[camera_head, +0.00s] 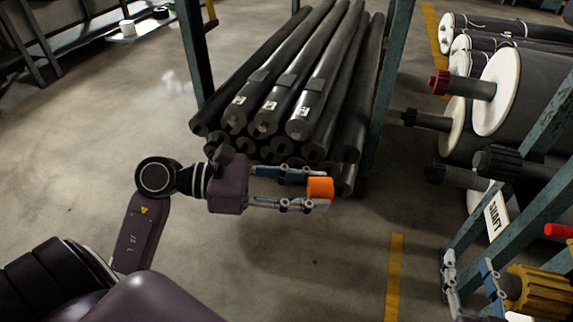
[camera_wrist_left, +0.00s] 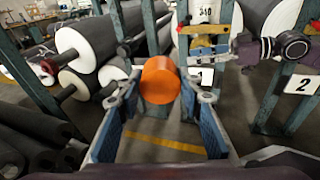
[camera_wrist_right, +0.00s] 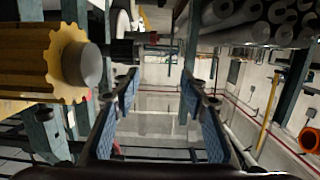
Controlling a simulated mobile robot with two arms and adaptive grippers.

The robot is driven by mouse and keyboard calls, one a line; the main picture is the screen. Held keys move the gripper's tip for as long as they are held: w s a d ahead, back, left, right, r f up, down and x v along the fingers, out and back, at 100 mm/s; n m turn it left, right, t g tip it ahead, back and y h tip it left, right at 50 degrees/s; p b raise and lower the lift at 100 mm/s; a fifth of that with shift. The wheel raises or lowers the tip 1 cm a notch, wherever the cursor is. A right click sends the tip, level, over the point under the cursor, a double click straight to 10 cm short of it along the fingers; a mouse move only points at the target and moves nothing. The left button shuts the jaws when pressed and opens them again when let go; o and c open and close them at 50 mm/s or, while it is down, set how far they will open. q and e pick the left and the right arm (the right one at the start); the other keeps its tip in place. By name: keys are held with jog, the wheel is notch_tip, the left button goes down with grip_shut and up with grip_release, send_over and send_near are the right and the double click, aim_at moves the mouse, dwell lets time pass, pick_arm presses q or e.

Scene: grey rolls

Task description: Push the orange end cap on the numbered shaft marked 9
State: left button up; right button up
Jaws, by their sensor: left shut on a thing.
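The orange end cap (camera_head: 320,187) is held between the fingertips of my left gripper (camera_head: 310,190), above the floor in front of the stacked dark rolls. It also shows in the left wrist view (camera_wrist_left: 160,80), round face visible, with the left fingers (camera_wrist_left: 160,95) on either side. My right gripper (camera_wrist_right: 160,85) has its fingers spread with nothing between them. In the head view the right gripper (camera_head: 470,280) is at the lower right, beside a yellow toothed cap (camera_head: 542,292). I cannot make out any shaft marked 9.
Dark rolls (camera_head: 290,90) are stacked in a teal rack. At right, large rolls (camera_head: 498,92) have white ends and shafts with red or black caps. A plate marked 2 (camera_wrist_left: 303,84) shows. Floor at left is clear.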

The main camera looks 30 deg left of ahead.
pick_arm(q)
jog(key=shift+a+f+t, duration=0.25)
jog(key=shift+a+t, duration=0.25)
jog(key=shift+a, duration=0.25)
pick_arm(e)
jog(key=shift+s+r+t, duration=0.25)
jog(key=shift+r+t, duration=0.05)
jog(key=shift+r, duration=0.65)
